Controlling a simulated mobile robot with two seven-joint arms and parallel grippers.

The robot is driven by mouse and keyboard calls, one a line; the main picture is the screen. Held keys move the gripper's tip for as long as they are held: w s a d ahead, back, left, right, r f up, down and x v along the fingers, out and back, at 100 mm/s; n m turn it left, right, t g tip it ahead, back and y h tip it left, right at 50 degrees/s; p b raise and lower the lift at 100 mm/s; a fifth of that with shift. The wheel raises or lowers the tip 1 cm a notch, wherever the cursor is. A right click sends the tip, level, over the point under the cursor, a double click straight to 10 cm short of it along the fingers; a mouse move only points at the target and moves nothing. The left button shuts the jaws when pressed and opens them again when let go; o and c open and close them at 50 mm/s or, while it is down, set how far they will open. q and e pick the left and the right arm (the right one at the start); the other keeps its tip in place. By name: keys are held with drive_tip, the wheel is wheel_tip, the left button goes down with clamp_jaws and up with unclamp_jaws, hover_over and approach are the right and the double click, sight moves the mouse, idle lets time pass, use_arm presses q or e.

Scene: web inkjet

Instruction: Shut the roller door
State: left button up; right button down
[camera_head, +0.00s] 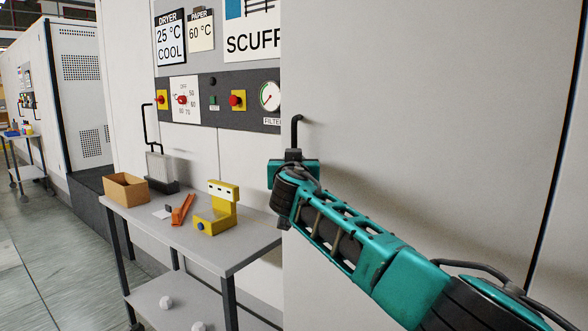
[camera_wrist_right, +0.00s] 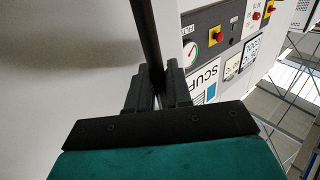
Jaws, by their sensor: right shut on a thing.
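The roller door (camera_head: 420,120) is a large plain off-white panel at the right of the head view. Its left edge cuts across the machine front, covering part of the SCUFF sign and the filter gauge. A black bar handle (camera_head: 296,128) stands upright near that edge. My right gripper (camera_head: 292,157) is shut on the handle. In the right wrist view the dark fingers (camera_wrist_right: 158,88) close around the black bar (camera_wrist_right: 146,35), with the door (camera_wrist_right: 60,70) to the left. The handle's lower part is hidden behind my gripper. My left gripper is not in view.
A grey trolley (camera_head: 228,252) stands left of the door, with a cardboard box (camera_head: 126,189), an orange tool (camera_head: 181,210) and a yellow device (camera_head: 222,209). The control panel (camera_head: 215,100) with red knobs is behind it. A dark vertical gap (camera_head: 556,150) borders the door's right. Open floor (camera_head: 50,260) lies left.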

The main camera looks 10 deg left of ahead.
drive_tip(key=shift+w, duration=0.25)
drive_tip(key=c, duration=1.2)
unclamp_jaws()
drive_tip(key=shift+d, duration=0.1)
drive_tip(key=shift+s, duration=0.15)
drive_tip(key=shift+s+f, duration=0.1)
drive_tip(key=shift+s, duration=0.3)
drive_tip(key=shift+s+d, duration=0.35)
drive_tip(key=shift+s, duration=1.6)
drive_tip(key=shift+s+d, duration=0.4)
drive_tip(key=shift+s, duration=1.55)
drive_tip(key=shift+s+d, duration=0.35)
drive_tip(key=shift+s, duration=1.6)
